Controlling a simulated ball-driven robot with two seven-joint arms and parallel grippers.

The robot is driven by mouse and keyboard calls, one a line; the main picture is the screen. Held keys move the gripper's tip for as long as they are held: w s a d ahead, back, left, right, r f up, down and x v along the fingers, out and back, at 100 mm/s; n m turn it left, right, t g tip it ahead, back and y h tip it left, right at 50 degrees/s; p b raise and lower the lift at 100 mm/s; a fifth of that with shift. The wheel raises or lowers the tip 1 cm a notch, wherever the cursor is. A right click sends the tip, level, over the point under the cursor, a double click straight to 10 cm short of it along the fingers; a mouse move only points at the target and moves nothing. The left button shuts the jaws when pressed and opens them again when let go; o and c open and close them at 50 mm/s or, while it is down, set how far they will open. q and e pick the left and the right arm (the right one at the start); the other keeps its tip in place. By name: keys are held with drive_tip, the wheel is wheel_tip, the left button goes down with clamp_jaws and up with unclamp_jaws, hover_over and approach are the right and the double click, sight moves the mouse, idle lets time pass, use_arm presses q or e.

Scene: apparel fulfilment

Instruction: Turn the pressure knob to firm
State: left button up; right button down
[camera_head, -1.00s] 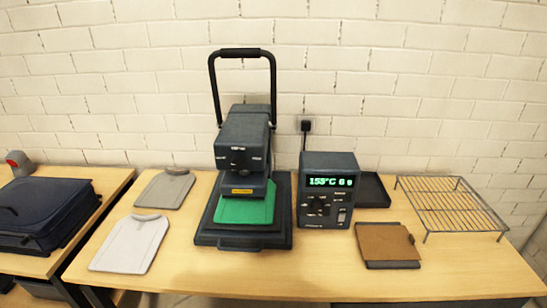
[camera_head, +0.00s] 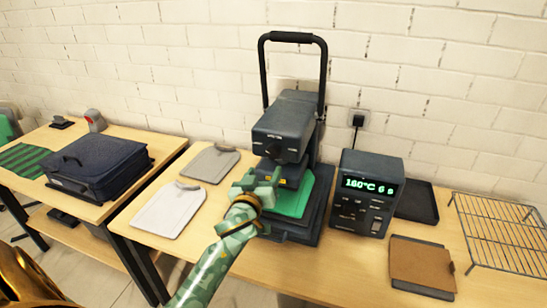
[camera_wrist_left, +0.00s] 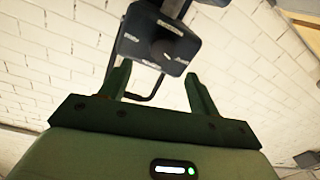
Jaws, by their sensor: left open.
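The heat press (camera_head: 290,118) stands on the table with its handle raised. Its dark pressure knob (camera_head: 273,149) is on the front of the head, with small white labels around it. The knob (camera_wrist_left: 160,50) also shows in the left wrist view, beyond and between my fingertips; the labels are too small to read. My left gripper (camera_head: 262,177), green camouflage, is in front of the press, just below the knob. In the left wrist view my left gripper (camera_wrist_left: 157,72) is open, its fingers apart and empty. It appears short of the knob. My right gripper is not in view.
A control box (camera_head: 367,195) reading about 160°C stands right of the press. A green shirt-shaped piece (camera_head: 292,202) lies on the press bed. Grey (camera_head: 209,163) and white (camera_head: 170,208) pieces lie left. A brown board (camera_head: 422,264) and wire rack (camera_head: 500,235) are right.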

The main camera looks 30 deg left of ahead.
sight(272, 154)
use_arm(q)
drive_tip(key=b+x, duration=0.1)
drive_tip(key=x, duration=0.8)
drive_tip(key=shift+s+a, duration=0.1)
drive_tip(key=c, duration=1)
